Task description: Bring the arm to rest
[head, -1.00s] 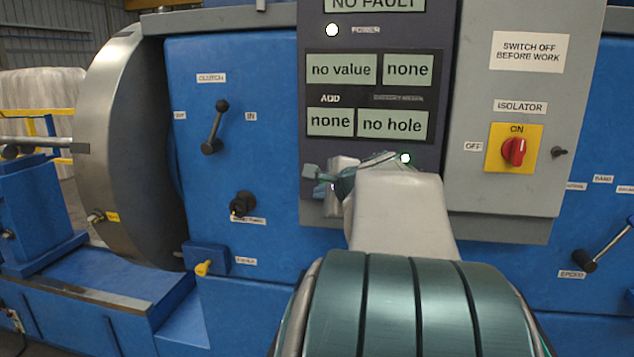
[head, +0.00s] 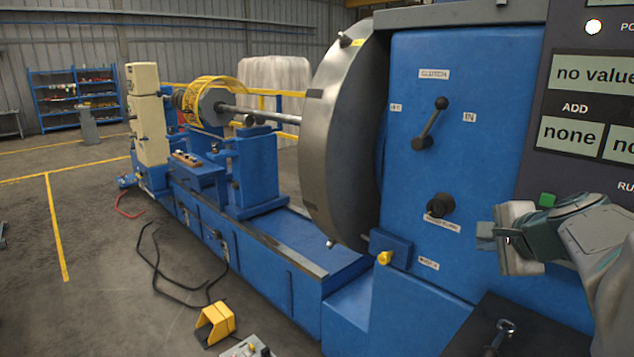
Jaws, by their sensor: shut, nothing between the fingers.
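My gripper (head: 493,237) is at the right of the head view, in front of the blue headstock (head: 455,150) and below the dark display panel (head: 532,140). Its fingers point left and are shut with nothing in them. My pale arm runs from it to the right edge of the picture. A green button (head: 547,200) shows just above the gripper. The gripper looks apart from the headstock, but the exact gap is hard to tell.
The clutch lever (head: 430,125), a black knob (head: 440,205) and a yellow knob (head: 385,257) stick out left of my gripper. A large steel disc (head: 335,140) stands further left. A yellow foot pedal (head: 215,323) and black cable lie on the floor. Open floor (head: 100,290) spreads at left.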

